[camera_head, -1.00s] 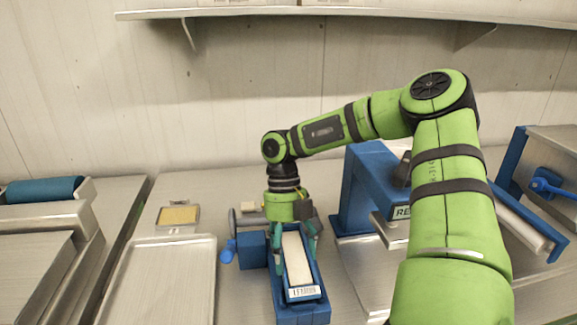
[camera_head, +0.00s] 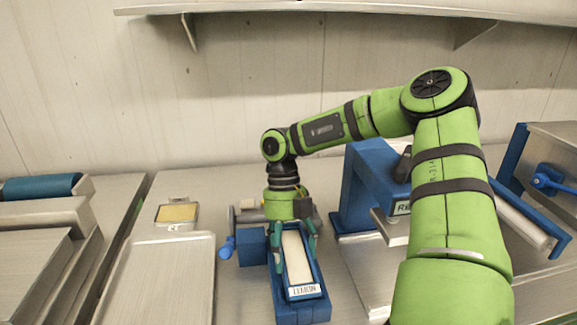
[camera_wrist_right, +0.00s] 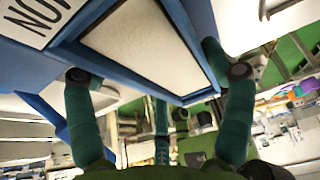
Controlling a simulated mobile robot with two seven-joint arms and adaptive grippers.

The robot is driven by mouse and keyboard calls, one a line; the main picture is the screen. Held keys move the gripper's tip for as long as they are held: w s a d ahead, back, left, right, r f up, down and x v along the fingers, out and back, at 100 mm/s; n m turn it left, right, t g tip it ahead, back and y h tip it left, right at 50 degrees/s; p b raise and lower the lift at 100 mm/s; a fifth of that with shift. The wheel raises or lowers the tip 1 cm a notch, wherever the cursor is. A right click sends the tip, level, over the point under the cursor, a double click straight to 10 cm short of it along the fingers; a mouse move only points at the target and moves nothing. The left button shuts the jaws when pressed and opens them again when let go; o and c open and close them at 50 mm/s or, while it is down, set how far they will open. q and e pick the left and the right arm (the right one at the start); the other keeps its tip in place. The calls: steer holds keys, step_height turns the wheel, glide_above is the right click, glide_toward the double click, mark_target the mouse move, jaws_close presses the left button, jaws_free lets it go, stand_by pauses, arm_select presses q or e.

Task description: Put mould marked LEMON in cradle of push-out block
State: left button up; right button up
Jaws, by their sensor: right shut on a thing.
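The mould marked LEMON (camera_head: 299,262) is a long blue frame with a pale filling and a white label at its near end. My right gripper (camera_head: 295,252) points down and is shut on the mould, one teal finger on each long side. In the right wrist view the mould (camera_wrist_right: 140,48) fills the top, its label partly cut off, between the gripper's fingers (camera_wrist_right: 158,75). The blue push-out block (camera_head: 253,248) is directly at and under the mould. The mould hides the cradle, so I cannot tell whether it is fully seated. My left gripper is out of view.
A blue press (camera_head: 370,180) with a partly hidden label stands to the right, near my right arm. An empty metal tray (camera_head: 160,285) lies to the left, with a small yellow-topped piece (camera_head: 177,213) behind it. A shelf (camera_head: 350,20) spans the wall above.

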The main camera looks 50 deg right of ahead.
stand_by(0.4)
steer(key=shift+f+b, duration=0.2)
steer(key=shift+b, duration=0.2)
steer(key=o, duration=1.3)
steer(key=shift+r, duration=0.15)
steer(key=shift+r+p, duration=2.55)
steer(key=shift+r, duration=1.35)
steer(key=shift+f, duration=0.1)
